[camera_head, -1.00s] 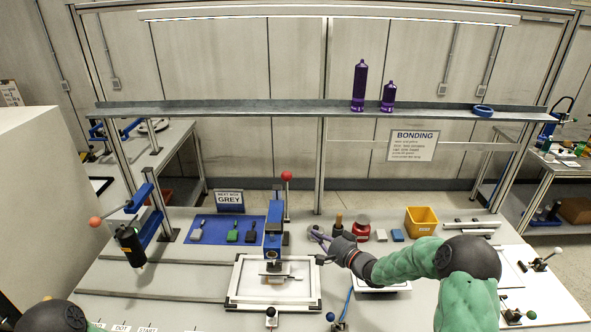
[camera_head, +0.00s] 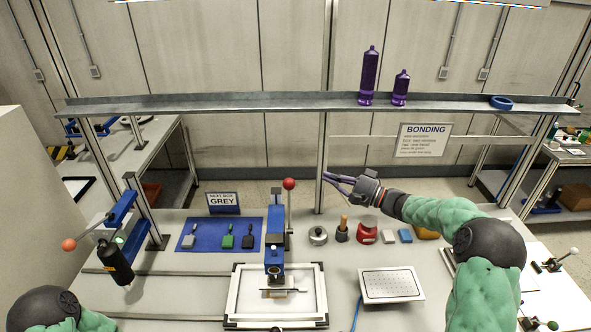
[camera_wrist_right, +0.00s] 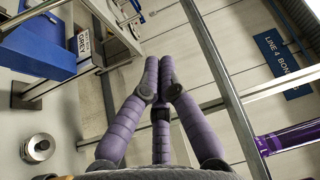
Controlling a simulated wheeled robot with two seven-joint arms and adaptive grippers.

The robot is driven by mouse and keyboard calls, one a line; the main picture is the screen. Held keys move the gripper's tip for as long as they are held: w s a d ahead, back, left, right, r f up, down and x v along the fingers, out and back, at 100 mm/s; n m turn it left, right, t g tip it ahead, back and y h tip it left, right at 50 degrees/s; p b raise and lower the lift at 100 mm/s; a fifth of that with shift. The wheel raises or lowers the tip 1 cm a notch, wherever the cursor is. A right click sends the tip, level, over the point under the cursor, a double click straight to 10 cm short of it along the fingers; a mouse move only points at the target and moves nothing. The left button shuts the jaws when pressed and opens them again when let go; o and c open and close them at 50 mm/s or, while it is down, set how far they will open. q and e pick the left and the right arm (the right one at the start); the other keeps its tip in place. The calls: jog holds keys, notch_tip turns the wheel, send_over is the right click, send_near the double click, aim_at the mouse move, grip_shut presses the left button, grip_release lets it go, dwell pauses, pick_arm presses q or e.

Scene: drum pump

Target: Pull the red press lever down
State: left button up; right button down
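The red press lever is an upright rod with a red ball knob (camera_head: 289,183), on the right side of the blue press (camera_head: 274,240) in the head view. It stands upright. My right gripper (camera_head: 327,178) has purple fingers and is raised to the right of the knob, pointing left, apart from it. Its fingers look parted and empty in the head view. In the right wrist view its fingers (camera_wrist_right: 159,65) reach away from the camera with their tips close together, holding nothing. The lever is not clearly seen there. My left gripper is outside the view.
A white-framed fixture (camera_head: 234,300) lies under the press. To the right stand a silver tin (camera_head: 318,236), a red jar (camera_head: 366,233) and a perforated plate (camera_head: 390,285). A shelf post (camera_head: 322,160) rises near my right gripper. Another lever with an orange-red ball (camera_head: 69,245) is at left.

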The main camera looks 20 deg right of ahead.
jog(key=w+a, duration=0.3)
jog(key=a, duration=0.5)
jog(key=shift+w+a, duration=0.25)
jog(key=shift+a, duration=0.15)
dwell(0.4)
jog(key=shift+r, duration=0.15)
